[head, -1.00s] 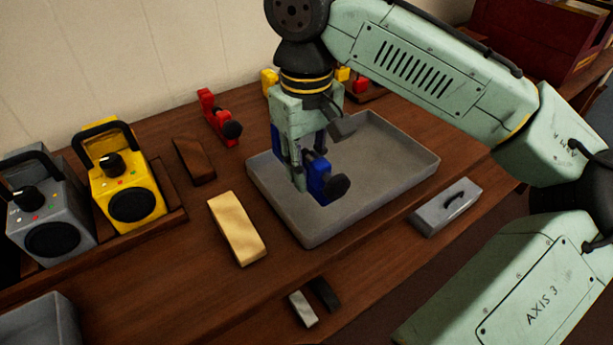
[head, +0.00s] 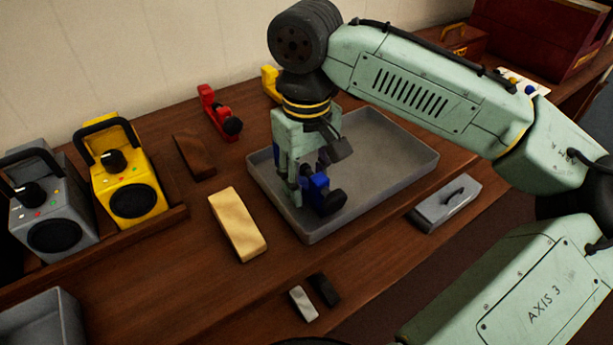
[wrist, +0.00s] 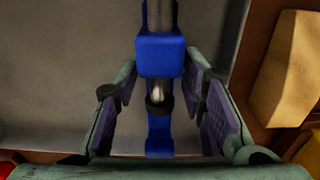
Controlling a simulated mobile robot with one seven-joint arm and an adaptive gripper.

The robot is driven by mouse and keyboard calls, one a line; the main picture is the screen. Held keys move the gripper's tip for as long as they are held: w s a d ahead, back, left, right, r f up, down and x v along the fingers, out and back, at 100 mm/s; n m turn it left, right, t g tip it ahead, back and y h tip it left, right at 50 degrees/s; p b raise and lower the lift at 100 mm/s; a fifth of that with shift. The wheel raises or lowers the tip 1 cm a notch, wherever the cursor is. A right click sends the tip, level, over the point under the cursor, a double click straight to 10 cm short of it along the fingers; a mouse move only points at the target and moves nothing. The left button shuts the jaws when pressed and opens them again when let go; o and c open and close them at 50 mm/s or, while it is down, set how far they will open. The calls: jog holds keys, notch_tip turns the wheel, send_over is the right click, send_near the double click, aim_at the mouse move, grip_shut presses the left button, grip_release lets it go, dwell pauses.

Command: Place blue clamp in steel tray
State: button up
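The blue clamp (head: 318,193) is inside the grey steel tray (head: 388,165), low near the tray's left part. Whether it rests fully on the tray floor is hard to tell. My gripper (head: 307,188) is low over the tray, with its fingers around the clamp. In the wrist view the clamp (wrist: 160,58) lies between the purple finger pads (wrist: 160,118), with a visible gap on each side, so the gripper looks open. The fingers partly hide the clamp in the head view.
A tan block (head: 238,225) lies left of the tray, a dark brown block (head: 195,156) behind it. A red clamp (head: 220,113) stands at the back. A grey handled block (head: 445,203) is right of the tray. The tray's right side is clear.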

aim_at(306, 183)
dwell(0.3)
notch_tip(306, 183, up, 12)
jog(key=shift+r, duration=0.2)
dwell(0.3)
dwell(0.3)
